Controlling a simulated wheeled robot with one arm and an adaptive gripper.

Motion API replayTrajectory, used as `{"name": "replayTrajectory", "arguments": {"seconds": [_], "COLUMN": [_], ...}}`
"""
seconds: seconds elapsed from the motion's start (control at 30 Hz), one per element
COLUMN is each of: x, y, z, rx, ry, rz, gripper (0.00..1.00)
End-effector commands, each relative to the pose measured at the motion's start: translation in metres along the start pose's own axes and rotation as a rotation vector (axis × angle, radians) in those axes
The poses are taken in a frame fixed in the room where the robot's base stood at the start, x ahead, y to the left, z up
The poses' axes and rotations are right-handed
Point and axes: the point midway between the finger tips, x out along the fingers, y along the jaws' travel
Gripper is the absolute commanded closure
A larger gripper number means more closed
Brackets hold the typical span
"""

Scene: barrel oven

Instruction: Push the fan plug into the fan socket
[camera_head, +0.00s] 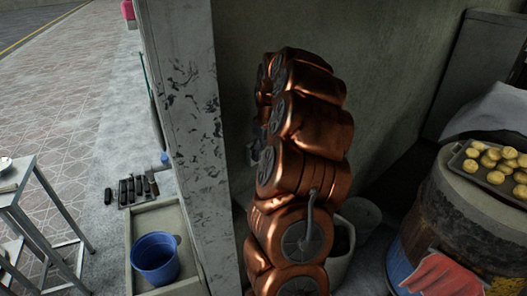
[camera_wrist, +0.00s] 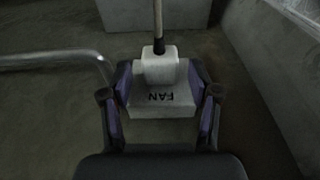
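In the wrist view a white plug (camera_wrist: 160,66) with a cord rising from its dark top stands at the middle. It is against a larger pale block marked FAN (camera_wrist: 165,108), the fan socket, whose lettering is upside down. How deep the plug sits in it cannot be told. My gripper (camera_wrist: 160,80) has its fingers spread wide, one on each side of the plug, with a gap between each finger and the plug. In the head view my copper arm hides the gripper, and I cannot make out the plug there.
A concrete pillar (camera_head: 192,120) stands left of my arm, close to it. A barrel oven (camera_head: 455,225) with a tray of buns (camera_head: 470,171) is at the right. A blue bucket (camera_head: 155,257) stands at lower left. A pale bar (camera_wrist: 50,60) runs left of the socket.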

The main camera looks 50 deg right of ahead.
Motion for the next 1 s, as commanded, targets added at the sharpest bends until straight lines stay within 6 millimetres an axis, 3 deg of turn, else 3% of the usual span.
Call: {"name": "replayTrajectory", "arguments": {"seconds": [0.3,0.47,1.0], "x": [-0.001,-0.012,-0.105], "y": [0.0,0.0,0.001], "z": [0.0,0.0,-0.001], "rx": [0.0,0.0,0.001], "ry": [0.0,0.001,0.003], "rz": [0.0,0.001,0.002], "gripper": [0.34,0.34,0.34]}}
